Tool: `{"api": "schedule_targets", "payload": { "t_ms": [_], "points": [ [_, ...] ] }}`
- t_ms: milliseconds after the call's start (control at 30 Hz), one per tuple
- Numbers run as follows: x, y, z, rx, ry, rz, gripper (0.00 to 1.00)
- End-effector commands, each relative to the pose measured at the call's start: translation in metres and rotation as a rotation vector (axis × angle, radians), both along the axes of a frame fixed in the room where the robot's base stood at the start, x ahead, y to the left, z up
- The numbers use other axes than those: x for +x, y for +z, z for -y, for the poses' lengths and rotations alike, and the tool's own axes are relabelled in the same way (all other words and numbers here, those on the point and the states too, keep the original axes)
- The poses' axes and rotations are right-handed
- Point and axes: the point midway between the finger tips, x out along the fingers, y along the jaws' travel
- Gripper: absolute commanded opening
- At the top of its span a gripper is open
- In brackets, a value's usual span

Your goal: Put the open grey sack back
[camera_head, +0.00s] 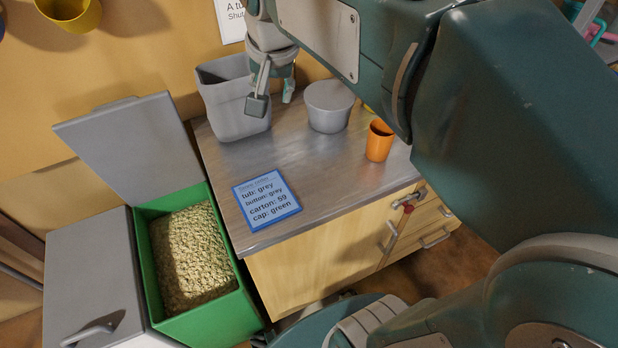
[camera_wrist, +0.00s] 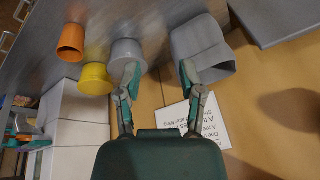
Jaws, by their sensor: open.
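The open grey sack (camera_head: 225,110), a tall wide-mouthed grey container, stands upright at the back left of the counter. It also shows in the wrist view (camera_wrist: 196,40), to the right of a round grey tub (camera_wrist: 125,52). My gripper (camera_head: 273,97) is open and points down beside the sack's right side, between it and the tub (camera_head: 329,108). One finger overlaps the sack's right edge in the head view; I cannot tell whether it touches. In the wrist view, nothing shows held between the fingers (camera_wrist: 158,70).
An orange cup (camera_head: 379,141) stands right of the tub, with a yellow cup (camera_wrist: 95,79) near it. A blue-edged card (camera_head: 266,199) lies at the counter's front left. A green bin (camera_head: 240,307) of grain stands open at left, its grey lid (camera_head: 130,145) raised. The counter's middle is clear.

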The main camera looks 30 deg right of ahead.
Motion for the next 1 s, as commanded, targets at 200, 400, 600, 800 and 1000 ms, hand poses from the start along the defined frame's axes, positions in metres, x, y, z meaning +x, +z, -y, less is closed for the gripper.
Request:
{"api": "schedule_targets", "payload": {
  "t_ms": [200,400,600,800,1000],
  "points": [
    [-0.054,-0.021,0.001,-0.055,0.177,0.055,0.50],
    [-0.099,-0.049,0.001,-0.117,0.339,0.104,0.50],
    [-0.130,-0.076,0.001,-0.173,0.465,0.141,0.50],
    [-0.139,-0.085,0.001,-0.191,0.504,0.152,0.50],
    [-0.138,-0.085,0.001,-0.191,0.503,0.152,0.50]
  ]
}}
